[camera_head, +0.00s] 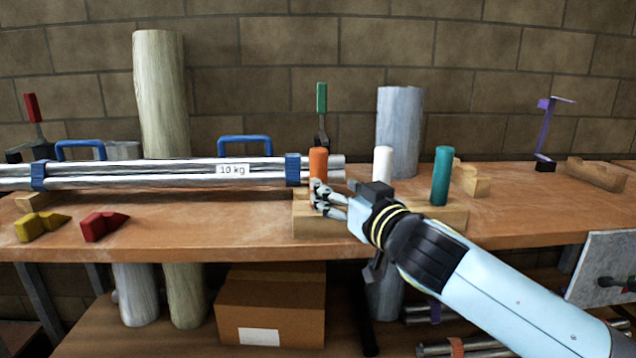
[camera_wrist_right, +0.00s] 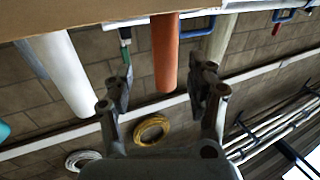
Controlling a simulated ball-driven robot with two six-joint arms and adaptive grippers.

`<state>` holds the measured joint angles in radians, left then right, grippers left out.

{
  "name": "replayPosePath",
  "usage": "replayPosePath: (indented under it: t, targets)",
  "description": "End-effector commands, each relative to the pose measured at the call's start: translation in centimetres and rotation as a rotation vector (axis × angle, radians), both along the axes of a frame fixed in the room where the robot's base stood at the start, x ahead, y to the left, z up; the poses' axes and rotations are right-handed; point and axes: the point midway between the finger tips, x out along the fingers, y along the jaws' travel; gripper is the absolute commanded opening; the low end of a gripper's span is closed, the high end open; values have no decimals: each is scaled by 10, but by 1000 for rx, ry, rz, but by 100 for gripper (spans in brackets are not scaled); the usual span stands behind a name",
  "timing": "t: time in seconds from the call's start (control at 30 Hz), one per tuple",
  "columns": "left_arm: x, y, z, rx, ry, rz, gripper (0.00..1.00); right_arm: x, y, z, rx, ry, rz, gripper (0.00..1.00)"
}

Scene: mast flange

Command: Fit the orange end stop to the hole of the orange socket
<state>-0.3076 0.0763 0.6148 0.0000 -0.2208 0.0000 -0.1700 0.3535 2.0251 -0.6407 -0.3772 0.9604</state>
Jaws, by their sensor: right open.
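The orange end stop (camera_head: 318,163) is an upright orange cylinder at the left end of a wooden block (camera_head: 440,218). A white cylinder (camera_head: 382,165) and a teal one (camera_head: 440,175) stand on the same block. My right gripper (camera_head: 320,198) is open, with its fingers at the lower part of the orange cylinder. In the right wrist view the orange cylinder (camera_wrist_right: 165,50) lies between the two open fingers of my gripper (camera_wrist_right: 162,85), with visible gaps on both sides. A small orange band (camera_head: 456,346) shows on tubing below the table; I cannot tell if it is the orange socket.
Long metal tubes (camera_head: 130,174) with blue clamps and a 10 kg label lie behind, close to the orange cylinder. Yellow (camera_head: 38,226) and red (camera_head: 103,224) blocks sit at the left front. A cardboard box (camera_head: 270,305) stands below.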

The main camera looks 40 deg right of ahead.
Motion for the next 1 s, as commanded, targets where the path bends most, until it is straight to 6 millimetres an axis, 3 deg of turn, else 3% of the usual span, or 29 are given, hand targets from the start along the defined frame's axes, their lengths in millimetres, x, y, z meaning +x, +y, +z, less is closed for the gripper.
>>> replayPosePath:
  t: [0.5, 0.77, 1.0]
  targets:
    - [16, 3, 19, 4, -24, -3, 40, 63, -2, 6, 1, 0, 1, 57]
    - [15, 3, 19, 4, -23, -2, 40, 67, -3, 4, 0, 2, 1, 57]
    - [15, 3, 19, 3, -22, -2, 40, 67, -3, 4, -1, 2, 1, 30]
